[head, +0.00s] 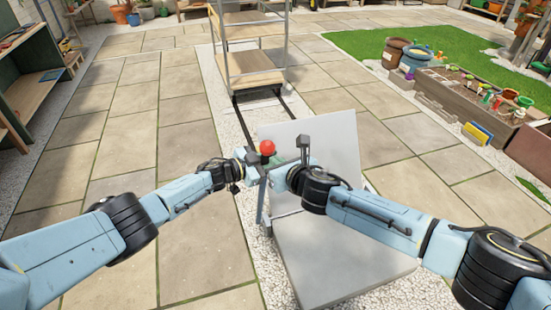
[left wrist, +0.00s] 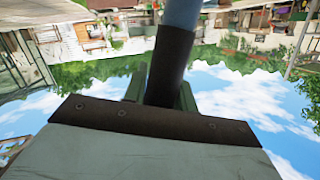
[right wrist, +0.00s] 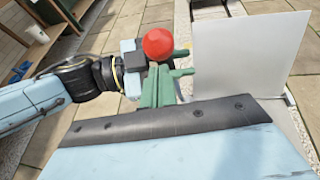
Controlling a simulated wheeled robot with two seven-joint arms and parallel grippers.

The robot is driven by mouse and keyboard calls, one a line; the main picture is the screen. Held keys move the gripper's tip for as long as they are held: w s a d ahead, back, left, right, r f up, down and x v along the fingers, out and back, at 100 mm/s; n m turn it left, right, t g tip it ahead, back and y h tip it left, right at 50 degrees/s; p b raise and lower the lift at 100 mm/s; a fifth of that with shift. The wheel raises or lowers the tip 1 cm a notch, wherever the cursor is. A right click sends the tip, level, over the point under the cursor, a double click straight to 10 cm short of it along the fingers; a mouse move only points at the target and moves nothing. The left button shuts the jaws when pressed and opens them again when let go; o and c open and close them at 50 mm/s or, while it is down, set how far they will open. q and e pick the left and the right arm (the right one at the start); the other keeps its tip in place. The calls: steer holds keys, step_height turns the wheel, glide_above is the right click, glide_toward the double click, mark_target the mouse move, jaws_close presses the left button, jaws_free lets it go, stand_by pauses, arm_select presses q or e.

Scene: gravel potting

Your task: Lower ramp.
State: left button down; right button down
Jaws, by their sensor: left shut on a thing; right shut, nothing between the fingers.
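A pale grey ramp panel (head: 335,135) stands up, tilted, at the far edge of a flat pale grey plate (head: 335,255). The panel also shows in the right wrist view (right wrist: 245,55). A lever with a red ball knob (head: 267,147) stands at the left of the panel. My left gripper (head: 252,162) is at the lever; its fingers are shut on a shaft with a black sleeve (left wrist: 168,72). My right gripper (head: 277,161) is shut and empty close beside the lever. Its green fingers (right wrist: 158,88) appear just below the red knob (right wrist: 158,44).
A wooden-shelved cart (head: 250,62) stands on dark rails beyond the panel. A planter box (head: 460,105) with small pots is at the right, by a lawn. A shelf unit (head: 35,80) is at the far left. The paving on the left is clear.

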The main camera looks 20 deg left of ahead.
arm_select(q)
steer(key=shift+f, duration=0.1)
arm_select(e)
steer(key=shift+w+a+r, duration=0.15)
steer(key=shift+w+a, duration=0.3)
